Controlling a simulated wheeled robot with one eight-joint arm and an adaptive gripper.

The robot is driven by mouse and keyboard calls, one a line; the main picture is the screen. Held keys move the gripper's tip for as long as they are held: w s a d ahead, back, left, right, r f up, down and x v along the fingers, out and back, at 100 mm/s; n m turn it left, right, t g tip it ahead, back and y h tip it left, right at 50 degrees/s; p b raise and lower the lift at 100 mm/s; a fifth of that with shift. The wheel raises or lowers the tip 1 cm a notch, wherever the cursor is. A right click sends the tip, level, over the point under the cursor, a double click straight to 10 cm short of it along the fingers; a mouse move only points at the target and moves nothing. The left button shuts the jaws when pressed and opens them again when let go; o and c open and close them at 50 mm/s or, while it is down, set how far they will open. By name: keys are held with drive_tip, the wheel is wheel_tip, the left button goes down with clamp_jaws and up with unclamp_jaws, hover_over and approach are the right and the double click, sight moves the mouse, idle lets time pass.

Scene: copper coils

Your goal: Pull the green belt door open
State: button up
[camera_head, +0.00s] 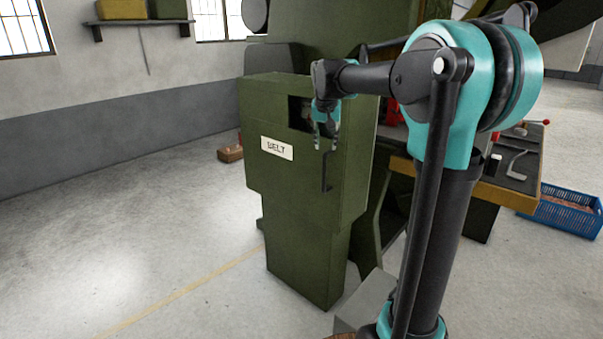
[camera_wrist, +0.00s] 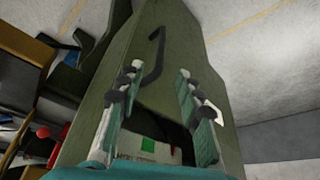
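The green belt door (camera_head: 290,185) is the front of a tall green cabinet with a white "BELT" label (camera_head: 277,148), and it looks closed. A dark bar handle (camera_head: 327,174) stands on its right part, below a rectangular opening. In the wrist view the handle (camera_wrist: 156,55) shows ahead of the fingers, its bent lower end between the fingertips in the picture. My gripper (camera_head: 325,146) is open and empty, just above the handle in the head view. In the wrist view its two fingers (camera_wrist: 159,72) are spread apart. Whether they touch the door is unclear.
A green button (camera_wrist: 148,145) shows inside the opening. A workbench (camera_head: 480,185) with tools stands right of the cabinet, with a blue crate (camera_head: 565,209) beyond. A small brown object (camera_head: 230,153) lies behind left. The floor left of the cabinet is clear.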

sight(324, 171)
drive_tip(key=x, duration=1.7)
drive_tip(key=shift+w+a+f, duration=0.1)
drive_tip(key=shift+w+a, duration=0.05)
drive_tip(key=shift+w, duration=0.05)
drive_tip(key=shift+c, duration=0.5)
clamp_jaws()
